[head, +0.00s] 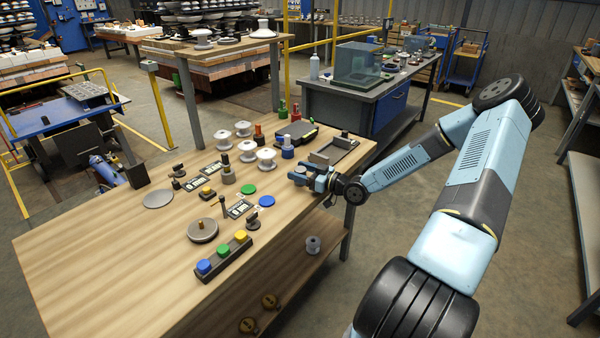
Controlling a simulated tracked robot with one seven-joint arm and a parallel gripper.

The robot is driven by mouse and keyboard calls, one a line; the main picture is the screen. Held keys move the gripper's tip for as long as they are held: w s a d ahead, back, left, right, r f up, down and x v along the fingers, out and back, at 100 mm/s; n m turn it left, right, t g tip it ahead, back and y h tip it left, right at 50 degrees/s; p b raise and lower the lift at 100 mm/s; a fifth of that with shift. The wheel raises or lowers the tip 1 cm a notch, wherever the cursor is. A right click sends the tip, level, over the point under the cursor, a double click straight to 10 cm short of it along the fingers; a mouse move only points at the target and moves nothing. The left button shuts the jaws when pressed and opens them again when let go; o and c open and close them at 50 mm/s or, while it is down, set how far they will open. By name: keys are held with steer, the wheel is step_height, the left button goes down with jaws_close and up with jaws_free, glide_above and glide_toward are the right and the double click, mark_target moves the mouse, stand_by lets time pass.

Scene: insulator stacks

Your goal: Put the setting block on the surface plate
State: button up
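My gripper (302,176) is over the right part of the wooden bench, pointing left. It is too small in view to tell whether its fingers are apart or hold anything. Just behind it lies a dark, flat rectangular plate (347,151), which may be the surface plate. A grey upright block (319,159) stands at its near left edge, and a small dark block (345,136) is at its far side. I cannot tell for certain which block is the setting block.
A strip with coloured buttons (223,257) and a round grey disc (202,230) are nearer. The bench's left end is clear.

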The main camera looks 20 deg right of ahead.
steer(key=shift+o, duration=0.6)
